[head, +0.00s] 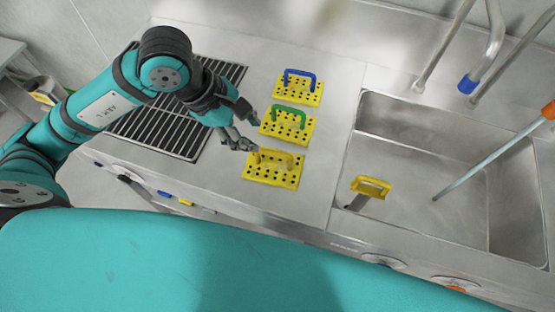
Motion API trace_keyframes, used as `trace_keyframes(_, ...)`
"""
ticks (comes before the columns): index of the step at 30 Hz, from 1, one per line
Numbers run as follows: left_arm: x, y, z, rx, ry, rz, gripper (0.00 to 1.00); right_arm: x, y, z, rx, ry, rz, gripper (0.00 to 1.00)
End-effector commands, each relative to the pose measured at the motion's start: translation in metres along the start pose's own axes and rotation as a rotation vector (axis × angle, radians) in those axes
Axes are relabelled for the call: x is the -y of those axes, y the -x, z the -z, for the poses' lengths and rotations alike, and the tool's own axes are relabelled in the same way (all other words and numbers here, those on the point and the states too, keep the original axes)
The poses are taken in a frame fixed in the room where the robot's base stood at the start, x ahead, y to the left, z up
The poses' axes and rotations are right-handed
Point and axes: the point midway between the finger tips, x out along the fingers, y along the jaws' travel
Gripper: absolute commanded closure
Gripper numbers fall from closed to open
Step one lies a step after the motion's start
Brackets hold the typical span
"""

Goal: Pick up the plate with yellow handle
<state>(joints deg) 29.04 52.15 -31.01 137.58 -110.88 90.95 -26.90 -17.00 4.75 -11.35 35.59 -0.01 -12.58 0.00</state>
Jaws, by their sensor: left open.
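The plate with yellow handle (273,176) is a yellow plate with dark holes. It lies flat on the steel counter, nearest to me in a row of three plates. Its yellow handle (272,158) stands up near its far edge. My left gripper (249,131) is open and empty, just beyond and left of this handle, with its fingers pointing right toward the gap between the near and middle plates. One finger appears close to the handle's left end; I cannot tell if they touch. My right gripper is not in view.
A plate with green handle (288,130) and one with blue handle (298,90) lie behind. A black grate (160,122) is at left. At right is a sink (430,190) with a yellow-handled object (371,187) and a long rod (490,157) in it. Counter right of the plates is clear.

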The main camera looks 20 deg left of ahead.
Motion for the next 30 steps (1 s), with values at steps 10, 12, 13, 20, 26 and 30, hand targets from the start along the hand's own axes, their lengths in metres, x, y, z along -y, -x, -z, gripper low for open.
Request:
trace_keyframes(10, 0.0, -0.063, -0.002, 0.002, 0.001, 0.002, 0.6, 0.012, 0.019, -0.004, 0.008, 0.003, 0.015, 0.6)
trace_keyframes(12, 0.0, -0.068, -0.001, 0.002, 0.001, 0.001, 0.6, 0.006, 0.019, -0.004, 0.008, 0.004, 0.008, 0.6)
trace_keyframes(13, -0.001, -0.07, -0.001, 0.001, 0.0, 0.0, 0.6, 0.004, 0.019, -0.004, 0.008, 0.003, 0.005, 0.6)
trace_keyframes(20, -0.002, -0.091, -0.004, 0.003, 0.004, 0.005, 0.6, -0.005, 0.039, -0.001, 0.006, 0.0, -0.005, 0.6)
trace_keyframes(26, -0.002, -0.119, -0.003, 0.002, 0.001, 0.001, 0.6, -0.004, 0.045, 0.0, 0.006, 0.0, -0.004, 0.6)
trace_keyframes(30, -0.002, -0.123, -0.002, 0.001, -0.001, -0.001, 0.6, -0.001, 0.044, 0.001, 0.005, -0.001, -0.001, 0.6)
